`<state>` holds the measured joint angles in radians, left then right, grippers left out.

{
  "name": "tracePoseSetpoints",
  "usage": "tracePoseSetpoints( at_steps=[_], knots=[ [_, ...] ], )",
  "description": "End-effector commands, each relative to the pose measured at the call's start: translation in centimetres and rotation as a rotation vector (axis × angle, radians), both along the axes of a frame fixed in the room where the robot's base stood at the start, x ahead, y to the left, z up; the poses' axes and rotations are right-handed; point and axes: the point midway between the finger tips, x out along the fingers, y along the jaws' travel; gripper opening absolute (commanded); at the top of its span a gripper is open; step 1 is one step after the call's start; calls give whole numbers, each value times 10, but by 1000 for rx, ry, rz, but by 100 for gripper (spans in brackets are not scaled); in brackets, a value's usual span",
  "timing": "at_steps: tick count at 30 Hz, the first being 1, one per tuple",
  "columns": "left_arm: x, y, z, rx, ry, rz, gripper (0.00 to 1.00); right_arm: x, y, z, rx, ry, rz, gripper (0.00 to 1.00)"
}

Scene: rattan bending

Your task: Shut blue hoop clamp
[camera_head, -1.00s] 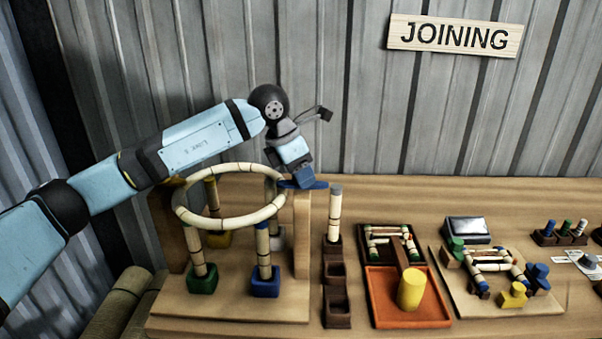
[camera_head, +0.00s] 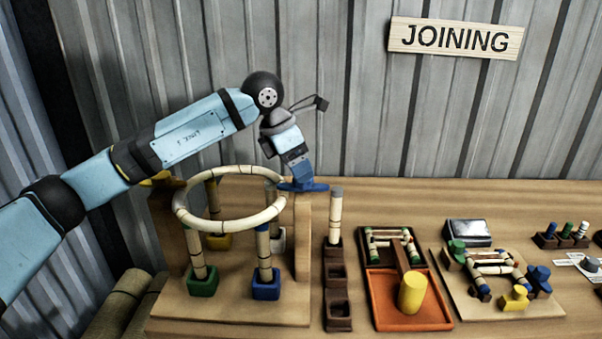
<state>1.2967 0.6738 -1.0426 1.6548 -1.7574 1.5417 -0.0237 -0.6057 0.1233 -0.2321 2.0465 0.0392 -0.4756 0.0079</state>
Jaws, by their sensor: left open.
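The blue hoop clamp (camera_head: 304,187) sits on top of the right wooden post of the hoop stand, beside the right edge of the rattan hoop (camera_head: 181,212). Its flat blue part lies level, and a blue piece stands up from it toward my gripper; I cannot tell whether that piece is the clamp's lever or my fingers. My left gripper (camera_head: 297,160) is open, pointing down just above the clamp. Whether it touches the clamp is unclear. My right gripper is not in view.
The hoop rests on several rattan posts in coloured cups, including a green cup (camera_head: 203,283) and a blue cup (camera_head: 265,287). A yellow clamp (camera_head: 163,179) is on the left post. A dark rack (camera_head: 337,300) and an orange tray (camera_head: 410,322) stand to the right.

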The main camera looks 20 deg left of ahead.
Motion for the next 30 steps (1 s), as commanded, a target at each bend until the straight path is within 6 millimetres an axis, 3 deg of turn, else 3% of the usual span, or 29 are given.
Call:
tracePoseSetpoints(
  at_steps=[6,13,19,30],
  knots=[
    [-12,17,50,-1,-4,1,69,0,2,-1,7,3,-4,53],
    [-21,29,87,0,-3,0,69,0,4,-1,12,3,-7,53],
    [-25,33,100,0,-2,1,69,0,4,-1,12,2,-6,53],
    [-25,33,101,1,-1,0,69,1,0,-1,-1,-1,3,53]
  ],
)
